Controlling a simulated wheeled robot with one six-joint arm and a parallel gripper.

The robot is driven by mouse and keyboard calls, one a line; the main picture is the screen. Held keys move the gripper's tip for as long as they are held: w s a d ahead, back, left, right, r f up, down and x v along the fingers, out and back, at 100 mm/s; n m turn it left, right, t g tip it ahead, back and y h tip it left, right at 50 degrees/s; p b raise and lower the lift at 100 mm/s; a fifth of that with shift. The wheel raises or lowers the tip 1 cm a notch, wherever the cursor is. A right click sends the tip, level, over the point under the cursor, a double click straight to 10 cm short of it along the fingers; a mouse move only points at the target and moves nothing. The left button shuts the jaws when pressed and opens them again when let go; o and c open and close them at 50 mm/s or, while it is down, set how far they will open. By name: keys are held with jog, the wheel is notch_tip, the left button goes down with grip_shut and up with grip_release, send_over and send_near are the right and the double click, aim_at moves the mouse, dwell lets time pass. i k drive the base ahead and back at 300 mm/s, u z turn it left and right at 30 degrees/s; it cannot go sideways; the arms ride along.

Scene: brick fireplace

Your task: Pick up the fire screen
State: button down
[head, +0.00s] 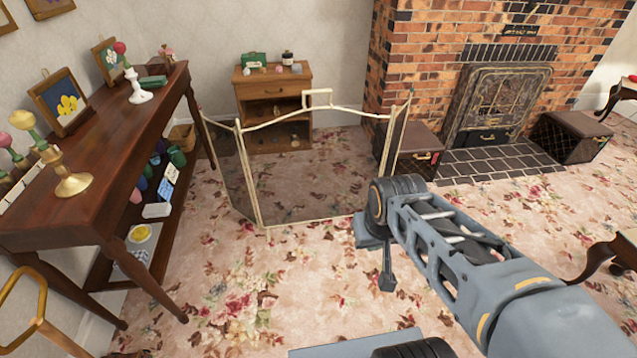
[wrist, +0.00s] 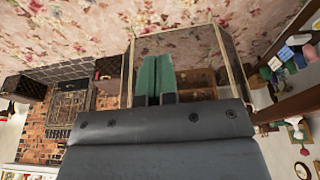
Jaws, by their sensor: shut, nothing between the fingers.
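The fire screen (head: 252,185) stands upright and unfolded on the carpet in the head view, left of the middle. It has a thin cream frame, see-through dark panels and a small raised handle (head: 317,92) on its top edge. In the wrist view, which is upside down, its frame (wrist: 235,65) spreads behind my fingers. My gripper (wrist: 155,60) shows two green fingers close together, shut and empty. They overlap the screen's middle panel in that view, but I see no contact. In the head view my arm's end is right of and nearer than the screen; the fingertips are hard to make out.
A long wooden side table (head: 110,135) with ornaments stands on the left. A small wooden cabinet (head: 273,80) is behind the screen. The brick fireplace (head: 420,60) and dark boxes (head: 572,137) are at the back right. Flowered carpet is open in front of the screen.

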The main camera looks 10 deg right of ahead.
aim_at(318, 163)
jog(key=z, duration=0.6)
jog(key=i, duration=1.85)
jog(key=u, duration=3)
